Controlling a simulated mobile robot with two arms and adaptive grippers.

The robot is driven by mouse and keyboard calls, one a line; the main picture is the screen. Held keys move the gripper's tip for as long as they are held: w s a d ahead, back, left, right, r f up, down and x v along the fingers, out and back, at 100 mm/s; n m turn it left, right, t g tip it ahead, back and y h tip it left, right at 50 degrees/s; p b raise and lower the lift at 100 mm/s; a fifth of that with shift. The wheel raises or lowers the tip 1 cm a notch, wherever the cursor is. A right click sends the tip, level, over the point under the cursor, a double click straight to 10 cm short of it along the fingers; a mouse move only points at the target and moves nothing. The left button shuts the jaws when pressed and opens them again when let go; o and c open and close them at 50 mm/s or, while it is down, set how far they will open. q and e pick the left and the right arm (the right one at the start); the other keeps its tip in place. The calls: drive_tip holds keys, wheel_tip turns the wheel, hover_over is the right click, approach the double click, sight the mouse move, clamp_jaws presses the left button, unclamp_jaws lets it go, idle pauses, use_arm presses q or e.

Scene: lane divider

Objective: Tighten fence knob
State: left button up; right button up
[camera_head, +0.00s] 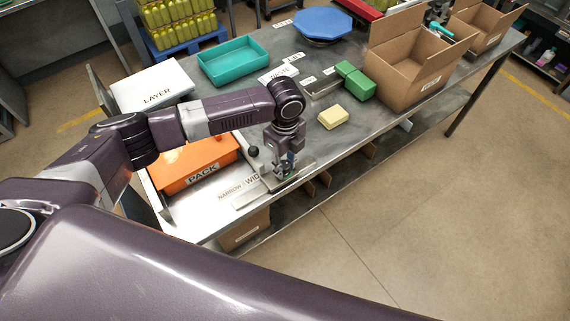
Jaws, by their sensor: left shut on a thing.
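My left gripper (287,171) points down at the front edge of the table, over the metal fence plate (262,187) near the "NARROW" and "WIDE" labels. It is shut on the fence knob, which is mostly hidden between the fingers. A small black ball-shaped handle (254,151) stands just left of the gripper, apart from it. An orange "PACK" bin (190,160) lies to the left of the fence. My right gripper is not in view.
A yellow block (333,116) and green blocks (356,82) lie to the right. An open cardboard box (407,75) stands further right. The floor in front is clear.

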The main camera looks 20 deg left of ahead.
sight(285, 164)
use_arm(q)
drive_tip(key=shift+w+r, duration=0.25)
drive_tip(key=shift+w, duration=0.05)
drive_tip(key=o, duration=1.2)
drive_tip(key=shift+s, duration=0.2)
drive_tip(key=shift+c, duration=0.2)
drive_tip(key=shift+f, duration=0.1)
wheel_tip(285, 164, up, 12)
